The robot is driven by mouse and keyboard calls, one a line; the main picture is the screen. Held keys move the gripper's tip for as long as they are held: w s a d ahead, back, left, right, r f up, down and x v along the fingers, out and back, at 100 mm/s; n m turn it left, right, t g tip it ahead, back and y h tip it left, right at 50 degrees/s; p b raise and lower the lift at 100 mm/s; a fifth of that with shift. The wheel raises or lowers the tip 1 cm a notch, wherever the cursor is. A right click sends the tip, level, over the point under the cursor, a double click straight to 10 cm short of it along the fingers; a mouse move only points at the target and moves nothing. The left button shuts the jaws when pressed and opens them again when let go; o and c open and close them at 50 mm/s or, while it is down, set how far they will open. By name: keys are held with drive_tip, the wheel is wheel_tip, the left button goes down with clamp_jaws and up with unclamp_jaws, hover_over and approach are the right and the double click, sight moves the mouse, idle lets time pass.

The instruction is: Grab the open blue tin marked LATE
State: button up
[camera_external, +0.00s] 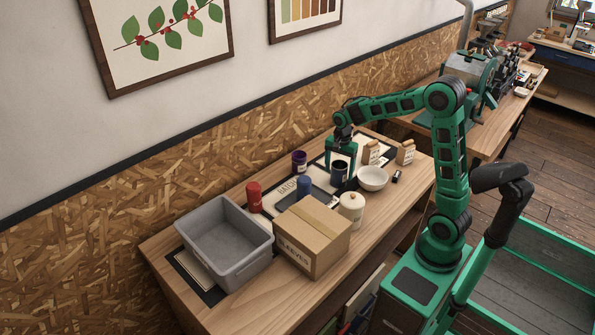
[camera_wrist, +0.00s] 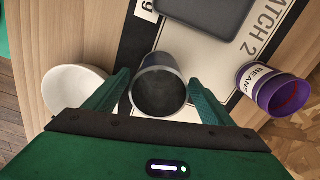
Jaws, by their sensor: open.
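An open dark blue tin (camera_external: 339,173) stands upright on the table under my gripper (camera_external: 341,160). In the wrist view, I look into the open mouth of the tin (camera_wrist: 159,92), which is dark inside. My green gripper (camera_wrist: 159,78) is open, with one finger on each side of the tin. I cannot tell whether the fingers touch it. The tin's pale label is too small to read in the external view, so the word LATE cannot be made out. A second, plain blue tin (camera_external: 305,186) stands further left, beside the box.
A white bowl (camera_external: 373,178) is close on the tin's right; a purple tin (camera_external: 299,162) stands behind left. Also here are a red tin (camera_external: 254,196), a cream canister (camera_external: 352,207), a SLEEVES box (camera_external: 312,237), a grey bin (camera_external: 224,242) and two tan bags (camera_external: 371,152).

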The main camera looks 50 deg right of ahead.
drive_tip(key=shift+f, duration=1.3)
drive_tip(key=c, duration=1.1)
drive_tip(key=shift+c, duration=0.2)
